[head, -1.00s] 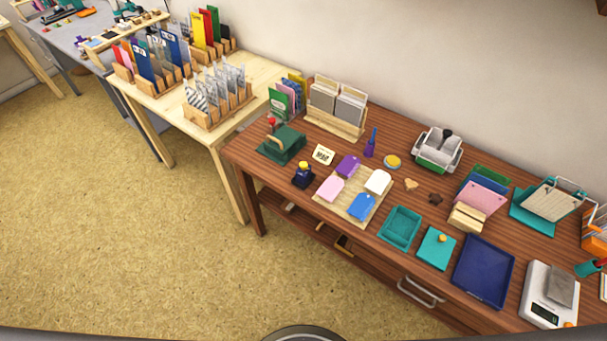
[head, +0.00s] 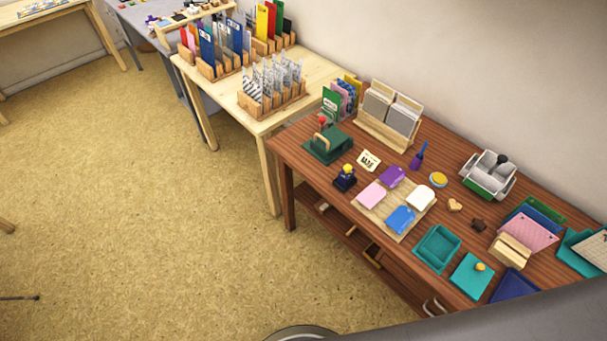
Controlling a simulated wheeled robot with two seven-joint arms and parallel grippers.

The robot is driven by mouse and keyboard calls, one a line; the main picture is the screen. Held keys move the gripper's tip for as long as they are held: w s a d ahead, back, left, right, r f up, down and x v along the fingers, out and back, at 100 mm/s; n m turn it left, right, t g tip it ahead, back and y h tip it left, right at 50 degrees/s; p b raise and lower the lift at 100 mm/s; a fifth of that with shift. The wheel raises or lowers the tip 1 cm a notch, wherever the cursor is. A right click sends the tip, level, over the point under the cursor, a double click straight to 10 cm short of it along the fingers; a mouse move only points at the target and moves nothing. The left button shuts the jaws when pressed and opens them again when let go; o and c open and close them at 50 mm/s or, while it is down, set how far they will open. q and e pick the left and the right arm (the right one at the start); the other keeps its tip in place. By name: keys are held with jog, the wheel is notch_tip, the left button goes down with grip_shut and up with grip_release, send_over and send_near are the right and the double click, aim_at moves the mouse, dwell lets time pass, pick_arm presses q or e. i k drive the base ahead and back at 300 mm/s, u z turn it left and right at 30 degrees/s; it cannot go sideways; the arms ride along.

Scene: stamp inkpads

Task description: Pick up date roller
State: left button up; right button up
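A small dark navy stamp-like device with a yellow knob (head: 345,178) stands upright on the brown wooden table, near its front-left edge. It looks most like the date roller, but it is too small to be sure. A small cream card with dark print (head: 369,160) stands just behind it to the right. A green press with a red knob (head: 328,145) is behind it to the left. Neither of my grippers is in view, and nothing touches the navy device.
A wooden board (head: 410,223) with pink, purple, white and blue tags lies right of the device. A teal tray (head: 437,249) is further right. A pale table with card racks (head: 272,95) adjoins at the left. Open floor (head: 150,210) lies in front. A grey shape covers the lower right.

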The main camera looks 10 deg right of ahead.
aim_at(343, 180)
jog(key=u, duration=0.75)
jog(key=i, duration=1.75)
jog(key=z, duration=2.75)
